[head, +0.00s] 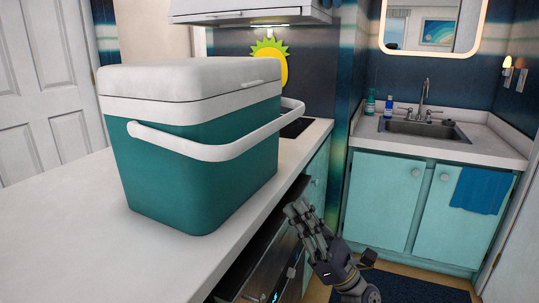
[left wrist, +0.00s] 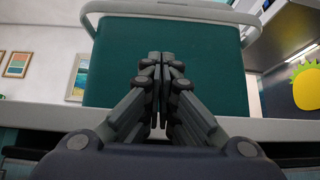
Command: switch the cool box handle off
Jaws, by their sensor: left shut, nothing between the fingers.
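The cool box (head: 200,185), teal with a white lid, stands on the white counter. Its white handle (head: 215,152) swings out in front of the box's near side, below the lid rim, and is clear of the box face. In the left wrist view the handle (left wrist: 170,10) runs across the top, above the teal box front (left wrist: 215,70). My left gripper (head: 296,208) is in front of the counter edge, lower than the handle and apart from it. Its fingers (left wrist: 167,57) are closed together and empty, pointing toward the box front. My right gripper is not in view.
The white counter (head: 60,215) is bare left of the box, and its front edge lies between my left gripper and the box. An oven (head: 278,270) sits below the counter. A sink (head: 425,130) with teal cupboards (head: 383,195) stands at the right.

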